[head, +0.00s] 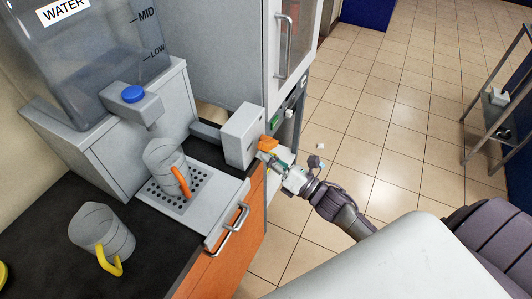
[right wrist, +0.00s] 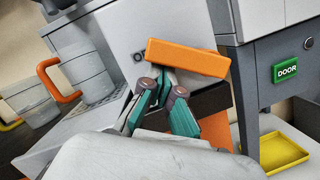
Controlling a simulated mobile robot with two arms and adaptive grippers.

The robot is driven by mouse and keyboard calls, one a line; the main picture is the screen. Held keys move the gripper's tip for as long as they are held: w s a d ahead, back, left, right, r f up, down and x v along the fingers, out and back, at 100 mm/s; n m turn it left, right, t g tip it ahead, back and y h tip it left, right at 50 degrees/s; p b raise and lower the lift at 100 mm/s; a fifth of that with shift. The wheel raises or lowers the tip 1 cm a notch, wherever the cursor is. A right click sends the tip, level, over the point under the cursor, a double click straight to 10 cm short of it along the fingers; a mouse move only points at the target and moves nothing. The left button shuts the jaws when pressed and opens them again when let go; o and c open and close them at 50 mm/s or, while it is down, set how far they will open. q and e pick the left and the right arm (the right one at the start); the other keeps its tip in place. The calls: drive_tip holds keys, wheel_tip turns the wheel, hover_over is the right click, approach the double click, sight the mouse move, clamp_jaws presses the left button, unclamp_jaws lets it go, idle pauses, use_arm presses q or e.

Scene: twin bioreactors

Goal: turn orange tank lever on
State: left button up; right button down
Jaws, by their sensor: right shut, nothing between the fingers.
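The orange lever (right wrist: 187,58) is a short bar on the front of a grey box with partly hidden lettering. It lies nearly level in the right wrist view, sloping down slightly to the right. In the head view the orange lever (head: 268,143) shows small at the right side of the grey box (head: 241,136). My right gripper (right wrist: 165,78) is shut and empty, its fingertips right under the lever's left half; I cannot tell if they touch. In the head view the right gripper (head: 268,160) is just below the lever. My left gripper is not in view.
A clear jug with an orange handle (head: 164,165) stands on a perforated tray (head: 205,185). A yellow-handled jug (head: 100,232) stands on the dark counter. A water tank with a blue button (head: 133,94) is at left. A green DOOR label (right wrist: 286,70) and yellow tray (right wrist: 281,152) are at right.

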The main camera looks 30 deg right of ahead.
sight(270, 146)
drive_tip(key=r+m+p, duration=0.1)
drive_tip(key=m, duration=0.1)
drive_tip(key=r+m+h+p, duration=0.1)
drive_tip(key=m+p, duration=0.1)
drive_tip(key=r+m+p, duration=0.1)
drive_tip(key=m+p, duration=0.1)
drive_tip(key=shift+w+d+r+h, duration=0.1)
drive_tip(key=shift+w+d+h, duration=0.15)
drive_tip(key=shift+d+h, duration=0.05)
drive_tip(key=shift+w+d+r+m+g+h+p, duration=0.1)
drive_tip(key=shift+r+m+g+h+p, duration=0.05)
drive_tip(key=shift+m+p, duration=0.35)
drive_tip(key=shift+d+r+m+g+h+p, duration=0.15)
drive_tip(key=shift+m+p, duration=0.2)
drive_tip(key=shift+m, duration=0.25)
drive_tip(key=shift+w+d+r+m+g+p, duration=0.1)
drive_tip(key=shift+d+m+g+p, duration=0.05)
drive_tip(key=shift+m+p, duration=0.3)
drive_tip(key=shift+w+d+r+m+g+p, duration=0.1)
drive_tip(key=shift+m+g+p, duration=0.1)
drive_tip(key=shift+m, duration=0.35)
drive_tip(key=shift+w+d, duration=0.15)
drive_tip(key=shift+d, duration=0.05)
drive_tip(key=shift+p, duration=0.3)
